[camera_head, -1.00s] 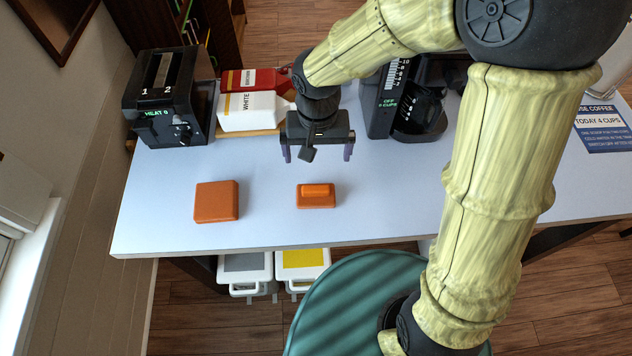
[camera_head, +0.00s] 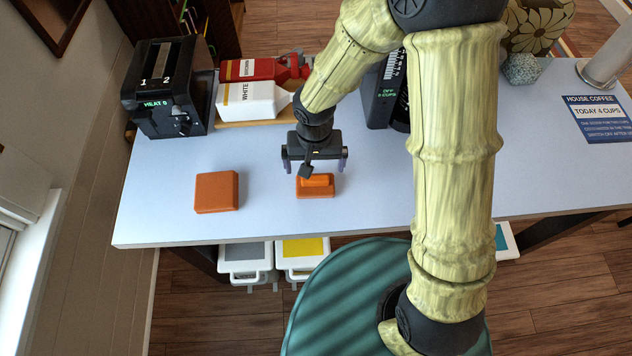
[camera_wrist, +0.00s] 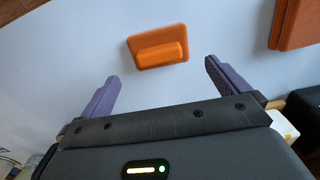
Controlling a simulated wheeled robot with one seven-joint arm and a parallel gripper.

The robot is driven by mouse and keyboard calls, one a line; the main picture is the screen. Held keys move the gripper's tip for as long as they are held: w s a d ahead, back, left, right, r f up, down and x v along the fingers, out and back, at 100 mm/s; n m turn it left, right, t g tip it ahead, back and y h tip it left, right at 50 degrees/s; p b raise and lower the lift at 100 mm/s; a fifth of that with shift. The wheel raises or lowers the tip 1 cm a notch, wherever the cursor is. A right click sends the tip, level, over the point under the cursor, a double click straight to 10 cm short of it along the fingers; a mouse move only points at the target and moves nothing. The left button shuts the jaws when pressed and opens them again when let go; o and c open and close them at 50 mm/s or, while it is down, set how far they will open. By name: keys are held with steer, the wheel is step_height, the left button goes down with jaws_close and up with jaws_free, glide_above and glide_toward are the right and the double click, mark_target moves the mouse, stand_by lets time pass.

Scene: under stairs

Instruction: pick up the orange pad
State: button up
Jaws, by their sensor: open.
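The orange pad (camera_head: 328,192), a small flat block with a raised bar on top, lies on the white table towards its front edge. It also shows in the wrist view (camera_wrist: 158,46), beyond the fingertips and about midway between them. My gripper (camera_head: 315,168) is open and empty, with its purple fingers apart. It is just behind the pad in the head view, and part of it slightly overlaps the pad's top edge there. In the wrist view my gripper (camera_wrist: 161,71) has clear table between its fingers. I see no contact with the pad.
A larger, browner orange square block (camera_head: 216,192) lies left of the pad. The table (camera_head: 265,215) around the pad is clear.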

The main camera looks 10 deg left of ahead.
mark_target(315, 178)
steer(key=f, duration=0.3)
steer(key=shift+s, duration=0.25)
steer(key=shift+w+f, duration=0.1)
step_height(315, 178, down, 5)
steer(key=shift+w+p, duration=0.1)
steer(key=shift+p, duration=0.4)
steer(key=shift+d+f, duration=0.1)
steer(key=shift+d, duration=0.1)
steer(key=shift+a, duration=0.25)
steer(key=shift+d, duration=0.1)
steer(key=c, duration=0.7)
